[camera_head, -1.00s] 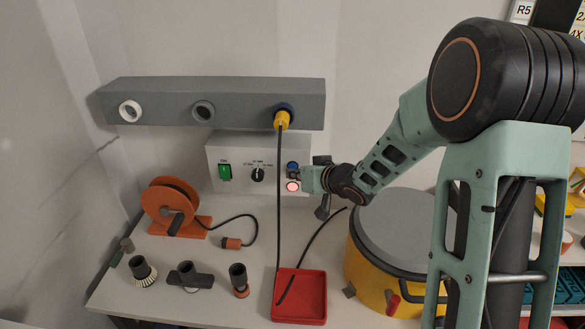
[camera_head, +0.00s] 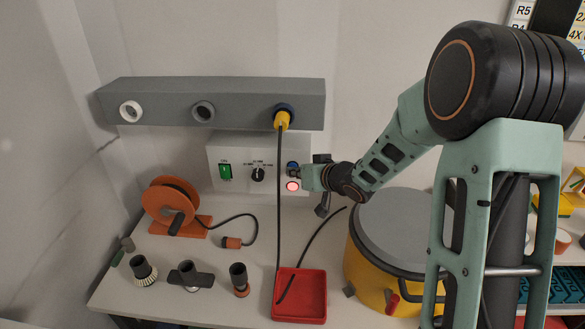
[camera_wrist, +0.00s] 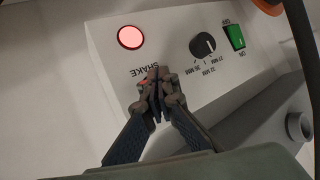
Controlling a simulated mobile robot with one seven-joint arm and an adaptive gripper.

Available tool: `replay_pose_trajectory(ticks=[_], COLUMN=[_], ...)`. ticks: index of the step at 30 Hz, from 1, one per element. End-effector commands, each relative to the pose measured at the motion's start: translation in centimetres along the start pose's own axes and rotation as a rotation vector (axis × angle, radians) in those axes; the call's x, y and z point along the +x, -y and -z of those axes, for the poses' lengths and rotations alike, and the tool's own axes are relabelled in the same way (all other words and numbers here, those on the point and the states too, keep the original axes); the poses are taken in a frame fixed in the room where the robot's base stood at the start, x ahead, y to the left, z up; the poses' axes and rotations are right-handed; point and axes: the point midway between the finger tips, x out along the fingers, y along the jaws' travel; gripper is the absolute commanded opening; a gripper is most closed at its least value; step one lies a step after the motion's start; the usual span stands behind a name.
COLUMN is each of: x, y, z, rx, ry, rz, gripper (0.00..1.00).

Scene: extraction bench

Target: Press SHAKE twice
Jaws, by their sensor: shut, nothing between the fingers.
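The grey control box (camera_head: 235,151) stands on the bench against the wall. In the wrist view, my gripper's closed fingertips (camera_wrist: 156,86) lie over the panel next to the SHAKE label (camera_wrist: 144,70). The lit lamp (camera_wrist: 130,37) shows beyond them.
The box also has a green switch (camera_head: 225,172) and a black knob (camera_head: 257,174). A black cable (camera_head: 279,200) hangs from the yellow plug (camera_head: 282,120) in front of the box. A yellow drum (camera_head: 366,272) stands below my forearm. An orange reel (camera_head: 165,203) and a red tray (camera_head: 314,297) are on the bench.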

Motion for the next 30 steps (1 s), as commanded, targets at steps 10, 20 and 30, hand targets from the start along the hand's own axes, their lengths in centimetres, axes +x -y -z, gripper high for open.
replay_pose_trajectory(ticks=[10,20,30], x=[-1.0,-1.2,-3.0], y=[0.7,0.8,2.2], z=[-0.7,-0.8,-2.3], rx=[0.0,0.0,0.0], ry=[0.0,0.0,-0.001], rz=[0.0,0.0,0.0], gripper=[0.0,0.0,0.0])
